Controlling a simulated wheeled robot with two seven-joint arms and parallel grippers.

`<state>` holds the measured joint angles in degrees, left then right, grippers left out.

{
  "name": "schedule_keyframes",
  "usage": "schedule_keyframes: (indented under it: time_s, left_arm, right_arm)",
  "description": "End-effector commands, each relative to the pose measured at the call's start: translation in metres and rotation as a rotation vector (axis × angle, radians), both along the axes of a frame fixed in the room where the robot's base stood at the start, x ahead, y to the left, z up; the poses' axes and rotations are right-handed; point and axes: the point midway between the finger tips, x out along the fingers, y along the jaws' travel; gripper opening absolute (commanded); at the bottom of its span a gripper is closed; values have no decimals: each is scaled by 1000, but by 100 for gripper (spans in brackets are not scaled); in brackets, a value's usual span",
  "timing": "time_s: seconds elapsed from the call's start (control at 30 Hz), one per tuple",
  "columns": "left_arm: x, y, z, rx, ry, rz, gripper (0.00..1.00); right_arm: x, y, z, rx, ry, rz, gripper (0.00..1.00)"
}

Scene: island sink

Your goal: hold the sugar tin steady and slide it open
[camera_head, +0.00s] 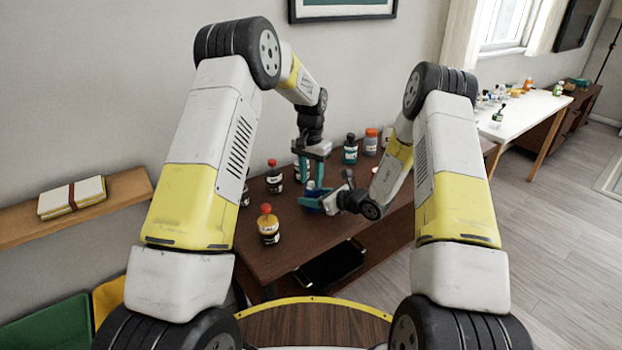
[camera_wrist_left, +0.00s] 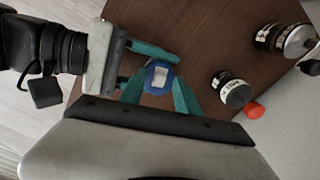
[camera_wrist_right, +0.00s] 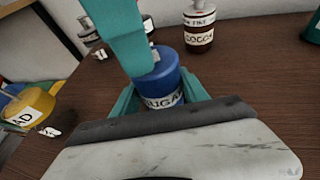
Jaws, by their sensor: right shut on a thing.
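The sugar tin (camera_wrist_right: 160,88) is a blue round tin with a white SUGAR label, upright in the right wrist view. My right gripper (camera_wrist_right: 160,97) is shut on its sides, low on the dark table. In the left wrist view I see the tin's top (camera_wrist_left: 160,76) from above, with a pale square part in its middle. My left gripper (camera_wrist_left: 160,92) points down over the tin, its teal fingers spread to either side of the top. It looks open; I cannot tell whether a finger touches. In the head view the arms partly hide the tin (camera_head: 313,203).
A jar with a red top (camera_head: 268,226) stands at the table's front left. More jars stand behind the grippers, among them a teal one (camera_head: 350,150) and a dark cocoa jar (camera_wrist_right: 199,32). Bare tabletop lies front of the tin. A shelf with books (camera_head: 72,198) is at left.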

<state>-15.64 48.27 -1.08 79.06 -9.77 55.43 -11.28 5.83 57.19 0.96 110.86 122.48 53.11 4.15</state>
Motion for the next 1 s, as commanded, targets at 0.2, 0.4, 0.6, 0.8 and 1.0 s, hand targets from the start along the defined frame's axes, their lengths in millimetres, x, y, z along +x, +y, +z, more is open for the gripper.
schedule_keyframes:
  time_s: [0.2, 0.4, 0.6, 0.8, 1.0]
  left_arm:
    - [0, 0, -4, 1, 1, 0, 38]
    - [0, 0, -3, 0, 0, 0, 20]
    - [0, 0, -3, 0, 0, 0, 0]
    - [0, 0, -3, 0, 0, 0, 0]
    - [0, 0, -3, 0, 0, 0, 0]
  right_arm:
    - [0, 0, 0, 1, -1, 0, 6]
    - [0, 0, 0, 1, -1, 0, 6]
    - [0, 0, 0, 1, -1, 0, 6]
    - [0, 0, 0, 1, -1, 0, 6]
    - [0, 0, 0, 0, 0, 0, 6]
